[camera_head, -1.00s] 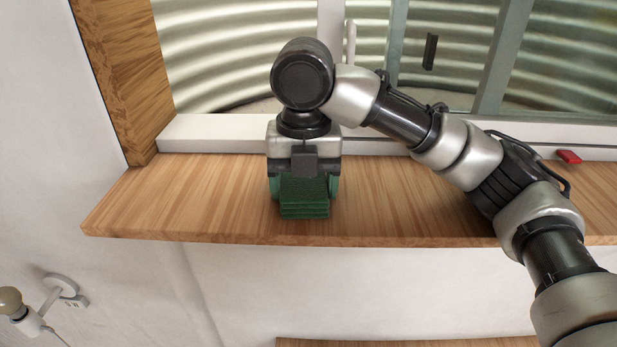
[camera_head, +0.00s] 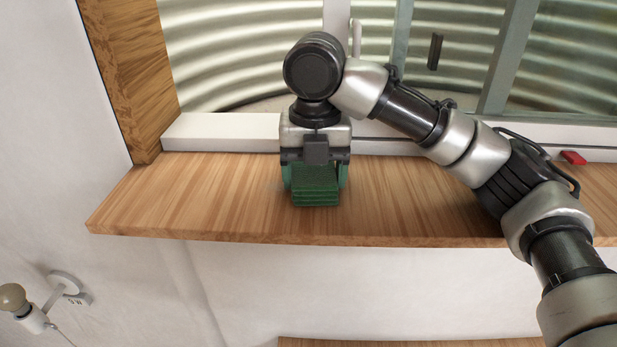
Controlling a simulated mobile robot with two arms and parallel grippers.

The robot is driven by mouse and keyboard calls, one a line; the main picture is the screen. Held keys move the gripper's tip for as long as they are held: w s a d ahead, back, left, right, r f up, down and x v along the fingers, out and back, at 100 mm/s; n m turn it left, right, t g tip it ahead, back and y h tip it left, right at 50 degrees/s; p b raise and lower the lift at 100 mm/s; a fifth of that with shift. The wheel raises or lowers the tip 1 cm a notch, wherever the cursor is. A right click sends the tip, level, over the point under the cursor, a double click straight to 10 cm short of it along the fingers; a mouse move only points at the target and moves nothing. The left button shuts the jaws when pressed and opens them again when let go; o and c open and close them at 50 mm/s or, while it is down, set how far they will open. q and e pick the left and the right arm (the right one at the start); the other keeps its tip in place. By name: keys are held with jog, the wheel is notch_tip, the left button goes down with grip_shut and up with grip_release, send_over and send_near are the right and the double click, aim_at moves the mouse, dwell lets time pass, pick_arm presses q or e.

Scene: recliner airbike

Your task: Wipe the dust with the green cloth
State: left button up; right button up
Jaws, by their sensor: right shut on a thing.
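The green cloth (camera_head: 316,186) is a folded, layered block on the wooden window sill (camera_head: 200,200). My right gripper (camera_head: 316,172) points down over it and is shut on it, with a green side of the cloth or finger showing at each edge. The cloth's underside appears to rest on the sill, a little behind its front edge. No dust can be made out on the visible wood. My left gripper is not in view.
A white window frame (camera_head: 225,132) runs behind the sill, with a wooden post (camera_head: 130,75) at its left end. A small red object (camera_head: 572,158) lies at the right. A wall lamp (camera_head: 30,312) is low left. The sill is clear left of the cloth.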

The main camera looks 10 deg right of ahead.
aim_at(305, 183)
jog(key=shift+w+d, duration=0.15)
jog(key=shift+d, duration=0.05)
jog(key=shift+s+a+f, duration=0.1)
jog(key=shift+s+a, duration=1.05)
jog(key=shift+s, duration=0.3)
jog(key=shift+w+d, duration=0.5)
jog(key=shift+w, duration=0.2)
jog(key=shift+w+d, duration=0.4)
jog(key=shift+w, duration=0.1)
jog(key=shift+a, duration=0.1)
jog(key=shift+a, duration=0.1)
